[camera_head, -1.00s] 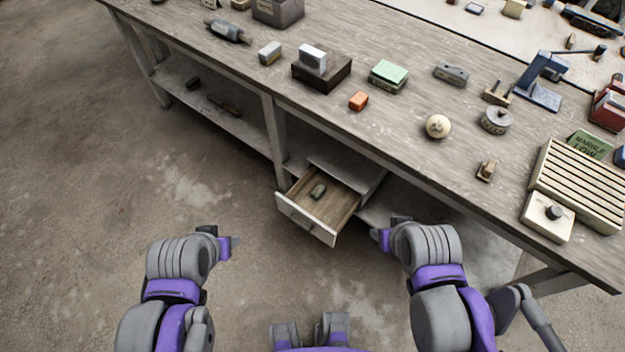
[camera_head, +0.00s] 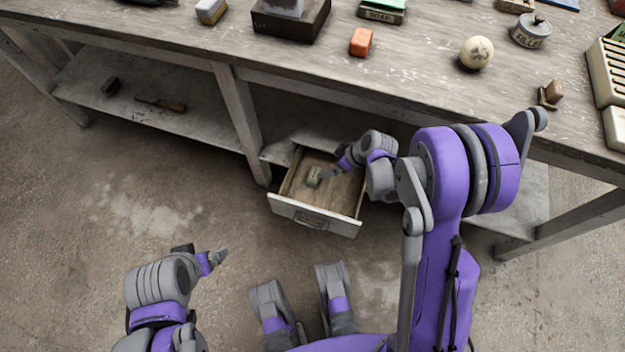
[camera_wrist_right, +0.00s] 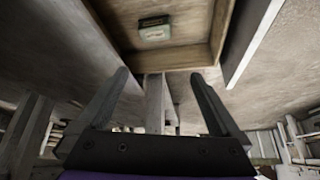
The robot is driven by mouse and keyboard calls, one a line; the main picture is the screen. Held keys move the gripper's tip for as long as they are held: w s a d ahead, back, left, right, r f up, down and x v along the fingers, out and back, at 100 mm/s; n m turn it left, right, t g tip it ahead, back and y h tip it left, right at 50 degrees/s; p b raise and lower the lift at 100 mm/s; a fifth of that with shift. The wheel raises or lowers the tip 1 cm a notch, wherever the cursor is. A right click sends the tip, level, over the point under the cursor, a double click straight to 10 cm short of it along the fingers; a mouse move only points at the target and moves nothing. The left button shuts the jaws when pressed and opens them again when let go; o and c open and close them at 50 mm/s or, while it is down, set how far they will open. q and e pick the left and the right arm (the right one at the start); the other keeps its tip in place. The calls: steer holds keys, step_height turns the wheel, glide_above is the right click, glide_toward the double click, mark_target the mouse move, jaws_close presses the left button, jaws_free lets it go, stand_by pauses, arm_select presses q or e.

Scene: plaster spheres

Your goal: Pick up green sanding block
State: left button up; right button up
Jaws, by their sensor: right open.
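A small dull green block (camera_head: 314,177), which looks like the sanding block, lies in the open drawer (camera_head: 284,207) under the bench. In the right wrist view the block (camera_wrist_right: 154,29) shows a pale greenish face with a darker edge. My right gripper (camera_head: 334,170) reaches over the drawer, just right of the block. In the wrist view its two fingers (camera_wrist_right: 160,76) are spread with nothing between them, and the block is beyond them, apart. My left gripper (camera_head: 219,259) hangs over the floor at the lower left; its jaw opening is unclear.
The bench top (camera_head: 420,50) overhangs the drawer. On it are an orange block (camera_head: 361,42), a pale ball (camera_head: 476,52), a round tin (camera_head: 531,32) and a green-topped soap box (camera_head: 383,11). A lower shelf (camera_head: 150,100) is left of the drawer. Floor in front is clear.

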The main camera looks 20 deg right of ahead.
steer(key=n+b, duration=0.1)
steer(key=b, duration=0.1)
glide_toward(314, 174)
steer(key=f, duration=0.2)
steer(key=w+f, duration=0.1)
steer(key=shift+a+y+b, duration=0.25)
steer(key=shift+y+b, duration=0.05)
steer(key=shift+b, duration=0.1)
steer(key=shift+b+x, duration=0.85)
steer(key=shift+x, duration=2.7)
steer(key=shift+r, duration=0.1)
steer(key=c, duration=1)
arm_select(q)
steer(key=x, duration=0.2)
steer(key=s+x, duration=0.1)
steer(key=x, duration=0.2)
steer(key=shift+f, duration=0.2)
